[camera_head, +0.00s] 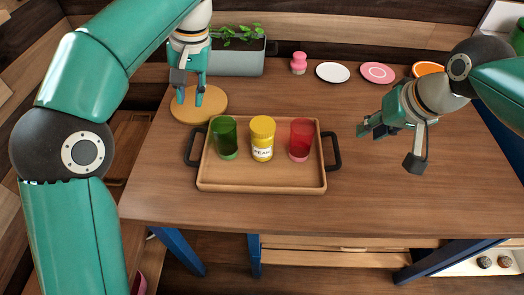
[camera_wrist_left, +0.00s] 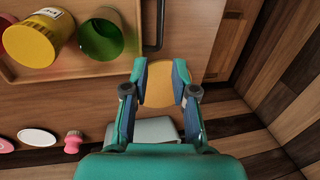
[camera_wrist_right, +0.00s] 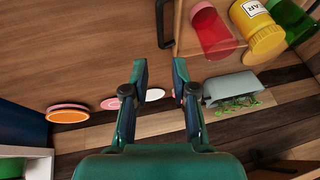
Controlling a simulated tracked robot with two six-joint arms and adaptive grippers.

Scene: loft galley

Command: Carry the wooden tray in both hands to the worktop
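The wooden tray (camera_head: 260,180) lies flat on a brown wooden table, with a dark handle at its left end (camera_head: 190,148) and another at its right end (camera_head: 333,152). On it stand a green cup (camera_head: 224,140), a yellow labelled jar (camera_head: 262,140) and a red cup (camera_head: 301,141). My left gripper (camera_head: 190,100) is open and empty above a round wooden board, behind and left of the left handle, which also shows in the left wrist view (camera_wrist_left: 153,25). My right gripper (camera_head: 390,146) is open and empty, right of the right handle and apart from it.
The round board (camera_head: 213,106) lies behind the tray's left end. A grey planter (camera_head: 236,60), a pink shaker (camera_head: 298,63), and white (camera_head: 332,72), pink (camera_head: 378,72) and orange (camera_head: 427,69) discs line the back. The table's front right is clear.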

